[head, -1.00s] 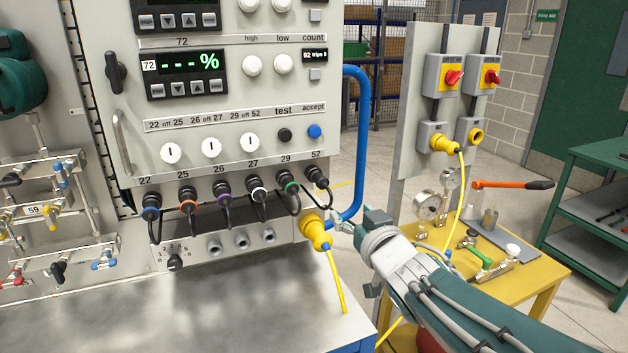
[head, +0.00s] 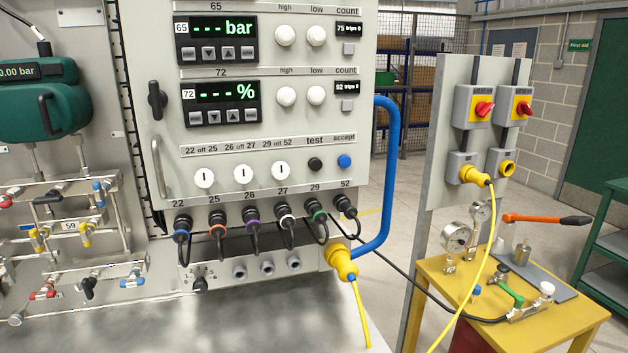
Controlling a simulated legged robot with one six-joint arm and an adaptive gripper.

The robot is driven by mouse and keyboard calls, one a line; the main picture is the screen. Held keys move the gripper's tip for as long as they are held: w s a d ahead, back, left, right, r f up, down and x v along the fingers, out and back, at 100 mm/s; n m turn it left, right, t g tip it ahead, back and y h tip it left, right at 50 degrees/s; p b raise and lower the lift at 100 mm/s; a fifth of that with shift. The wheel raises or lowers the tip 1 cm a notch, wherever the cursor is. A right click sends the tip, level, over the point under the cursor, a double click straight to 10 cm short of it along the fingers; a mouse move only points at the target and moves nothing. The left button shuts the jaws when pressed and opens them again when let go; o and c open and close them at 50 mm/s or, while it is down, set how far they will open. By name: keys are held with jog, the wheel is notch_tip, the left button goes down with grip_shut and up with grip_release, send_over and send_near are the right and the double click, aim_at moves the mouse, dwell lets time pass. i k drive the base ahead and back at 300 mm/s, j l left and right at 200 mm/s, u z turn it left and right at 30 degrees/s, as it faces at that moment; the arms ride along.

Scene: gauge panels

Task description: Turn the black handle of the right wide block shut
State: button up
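Two wide valve blocks show at the left in the head view, one above the other. The lower block (head: 112,271) has a red handle (head: 45,294), a black handle (head: 88,289) and a blue handle (head: 132,283). Its black handle hangs roughly downward. The upper block (head: 70,194) also has a black handle (head: 46,198), lying roughly sideways, and a blue handle (head: 98,187). I cannot tell which is the right wide block, nor whether either black valve is open. My gripper and arm are not in view.
A grey control panel (head: 330,165) with cables stands in the middle above a metal bench top (head: 265,325). A green instrument (head: 85,105) sits above the valve blocks. A yellow table (head: 455,300) with gauges is at the right.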

aim_at(53, 196)
jog(key=u, duration=1.6)
